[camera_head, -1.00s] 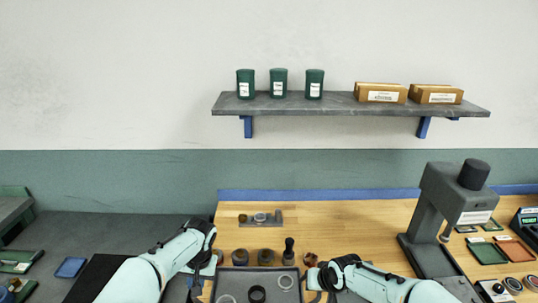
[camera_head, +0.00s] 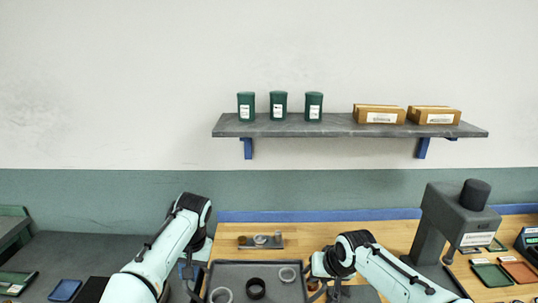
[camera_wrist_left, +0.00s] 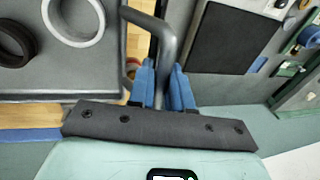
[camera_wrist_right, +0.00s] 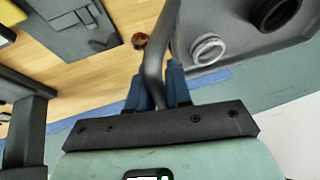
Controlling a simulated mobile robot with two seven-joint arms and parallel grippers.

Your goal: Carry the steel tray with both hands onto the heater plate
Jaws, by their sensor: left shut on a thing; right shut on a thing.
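The steel tray (camera_head: 233,267) is at the bottom centre of the head view, raised so that it hides part of the wooden bench. It carries a dark ring (camera_head: 256,288) and two pale rings (camera_head: 287,274). My left gripper (camera_wrist_left: 165,80) is shut on the tray's left bar handle (camera_wrist_left: 166,45). My right gripper (camera_wrist_right: 158,82) is shut on the right bar handle (camera_wrist_right: 157,50). A black square plate (camera_wrist_left: 232,38) on the grey bench, apparently the heater plate, is left of the tray. In the head view my left arm partly covers it.
A grey press-like machine (camera_head: 457,210) stands on the right of the wooden bench (camera_head: 390,236). A small rack (camera_head: 260,241) is behind the tray. A blue dish (camera_head: 65,290) lies on the grey bench (camera_head: 75,250). A wall shelf (camera_head: 340,126) holds canisters and boxes.

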